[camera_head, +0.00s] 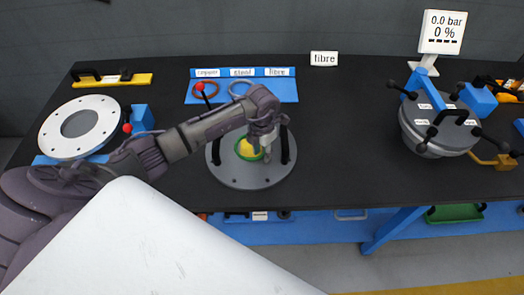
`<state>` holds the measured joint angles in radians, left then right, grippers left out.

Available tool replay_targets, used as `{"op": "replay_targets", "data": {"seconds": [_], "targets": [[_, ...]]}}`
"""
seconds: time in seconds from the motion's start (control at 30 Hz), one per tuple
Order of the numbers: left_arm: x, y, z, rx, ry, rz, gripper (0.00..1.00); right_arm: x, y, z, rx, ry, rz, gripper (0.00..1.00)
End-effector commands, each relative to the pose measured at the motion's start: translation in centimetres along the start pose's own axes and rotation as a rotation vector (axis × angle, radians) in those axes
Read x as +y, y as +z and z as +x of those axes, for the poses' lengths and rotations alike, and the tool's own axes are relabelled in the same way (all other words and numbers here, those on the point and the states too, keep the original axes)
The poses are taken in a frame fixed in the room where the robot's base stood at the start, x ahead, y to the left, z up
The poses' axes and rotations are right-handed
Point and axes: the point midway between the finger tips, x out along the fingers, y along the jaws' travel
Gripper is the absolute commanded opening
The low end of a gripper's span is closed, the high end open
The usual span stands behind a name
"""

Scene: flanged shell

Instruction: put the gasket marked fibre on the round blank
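The round blank (233,178) is a grey disc with two black handles and a yellow centre, lying on the dark table. A green ring (239,154), which looks like the fibre gasket, shows around the yellow centre. I cannot tell whether it rests on the blank or is held just above it. My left gripper (267,152) points down over the blank, its fingertips at the ring's right edge. Whether they are closed on the ring is too small to tell. My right gripper is out of view.
A fibre sign (324,58) stands behind. A white flange (60,135) is left, a lidded vessel (433,140) right.

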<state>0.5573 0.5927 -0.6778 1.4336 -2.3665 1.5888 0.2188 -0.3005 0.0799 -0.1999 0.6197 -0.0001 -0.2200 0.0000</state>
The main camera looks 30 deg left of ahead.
Motion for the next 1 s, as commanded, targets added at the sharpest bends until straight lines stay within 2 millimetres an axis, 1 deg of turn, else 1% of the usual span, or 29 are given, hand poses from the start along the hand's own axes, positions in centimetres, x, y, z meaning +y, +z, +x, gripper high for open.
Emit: {"op": "replay_targets", "data": {"seconds": [0.13,0.2,0.27,0.37,0.6,0.7,0.83,1.0], "targets": [[0.0,0.0,-0.1,0.000,0.000,0.000,0.36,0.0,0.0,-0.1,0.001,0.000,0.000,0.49],[0.0,0.0,-0.5,-0.001,-0.001,0.000,0.36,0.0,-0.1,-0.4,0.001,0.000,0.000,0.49],[0.0,0.1,-0.8,-0.004,0.001,0.000,0.36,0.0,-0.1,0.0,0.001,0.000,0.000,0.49],[0.1,0.2,-2.3,-0.006,0.002,0.002,0.36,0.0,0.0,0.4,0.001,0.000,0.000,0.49],[0.1,0.1,-7.5,-0.007,0.002,0.002,0.36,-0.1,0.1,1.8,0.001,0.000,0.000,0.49],[0.1,0.1,-9.4,-0.005,0.002,0.001,0.36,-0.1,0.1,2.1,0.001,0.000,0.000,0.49],[0.0,0.1,-11.2,-0.004,0.001,0.000,0.36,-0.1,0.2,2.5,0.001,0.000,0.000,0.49],[0.0,0.0,-12.2,0.000,0.000,0.000,0.36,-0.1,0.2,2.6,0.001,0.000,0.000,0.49]]}}
